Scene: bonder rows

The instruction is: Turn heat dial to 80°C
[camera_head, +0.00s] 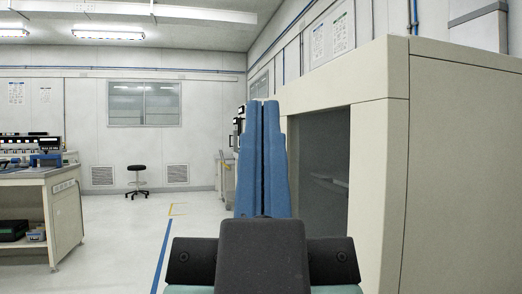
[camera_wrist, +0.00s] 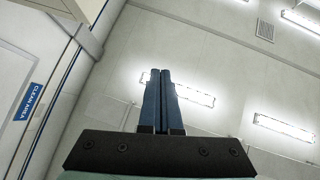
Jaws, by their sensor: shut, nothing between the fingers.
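My gripper (camera_head: 263,104) stands upright in the middle of the head view, its two long blue fingers pressed together with nothing between them. In the wrist view my gripper (camera_wrist: 160,72) is also shut and points toward the ceiling. No heat dial can be made out in either view. The gripper is apart from anything else, and hides part of the back wall and of the large beige cabinet's left side.
The large beige cabinet (camera_head: 455,170) with a dark opening fills the right. A workbench (camera_head: 20,178) with equipment stands at left. A black stool (camera_head: 137,180) is by the back wall. The floor (camera_head: 112,250) between is clear. The wrist view shows ceiling lights (camera_wrist: 286,127).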

